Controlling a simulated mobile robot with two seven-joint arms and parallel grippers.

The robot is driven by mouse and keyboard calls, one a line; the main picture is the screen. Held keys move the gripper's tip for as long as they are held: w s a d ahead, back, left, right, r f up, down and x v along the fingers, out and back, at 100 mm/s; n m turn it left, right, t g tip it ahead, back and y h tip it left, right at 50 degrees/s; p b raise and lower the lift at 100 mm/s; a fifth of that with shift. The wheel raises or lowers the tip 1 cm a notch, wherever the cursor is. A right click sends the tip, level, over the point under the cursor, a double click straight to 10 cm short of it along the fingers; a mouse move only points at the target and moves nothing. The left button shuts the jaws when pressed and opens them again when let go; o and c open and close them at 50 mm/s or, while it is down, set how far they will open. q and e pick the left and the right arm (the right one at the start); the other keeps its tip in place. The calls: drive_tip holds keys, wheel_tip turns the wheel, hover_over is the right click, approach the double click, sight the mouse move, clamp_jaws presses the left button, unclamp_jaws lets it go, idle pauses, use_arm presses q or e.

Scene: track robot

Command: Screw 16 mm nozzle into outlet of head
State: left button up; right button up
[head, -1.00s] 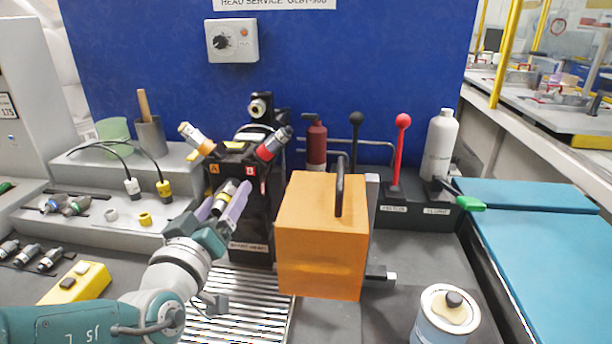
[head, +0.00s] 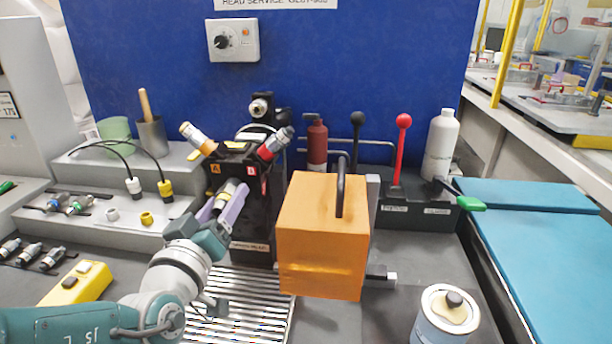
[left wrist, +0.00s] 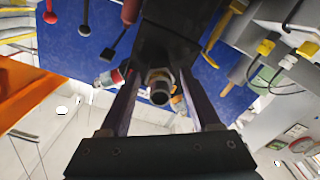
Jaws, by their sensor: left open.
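The black head (head: 252,212) stands on its post before the blue panel, with labels A and B on its top. A yellow-banded white piece sticks out at its upper left and a red one at its upper right. A short metallic nozzle (head: 228,192) sits at the head's front, between the fingers of my left gripper (head: 223,203). In the left wrist view the nozzle's dark round end (left wrist: 160,94) faces the camera. The open fingers (left wrist: 158,88) flank it with visible gaps. How deep it sits in the outlet is hidden. My right gripper is out of view.
An orange box (head: 322,240) with a black handle stands close at the right. Several fittings lie on the grey stepped shelf (head: 90,222) at left. A slatted grate (head: 240,305) lies below. A can (head: 440,318) stands at front right.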

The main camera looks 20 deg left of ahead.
use_arm(q)
drive_tip(key=n+b, duration=0.1)
drive_tip(key=n, duration=0.4)
drive_tip(key=shift+f+n, duration=0.15)
drive_tip(key=shift+n, duration=0.25)
drive_tip(key=n+b, duration=0.1)
drive_tip(key=n, duration=0.3)
drive_tip(key=shift+n+b, duration=0.3)
drive_tip(key=shift+n, duration=0.8)
drive_tip(key=shift+n+b, duration=0.5)
drive_tip(key=shift+n, duration=0.6)
drive_tip(key=n+b, duration=0.1)
drive_tip(key=n, duration=0.3)
drive_tip(key=shift+n+b, duration=0.3)
drive_tip(key=shift+b, duration=0.05)
drive_tip(key=n+b, duration=0.1)
drive_tip(key=n, duration=0.3)
drive_tip(key=shift+n+b, duration=0.35)
drive_tip(key=shift+n, duration=0.25)
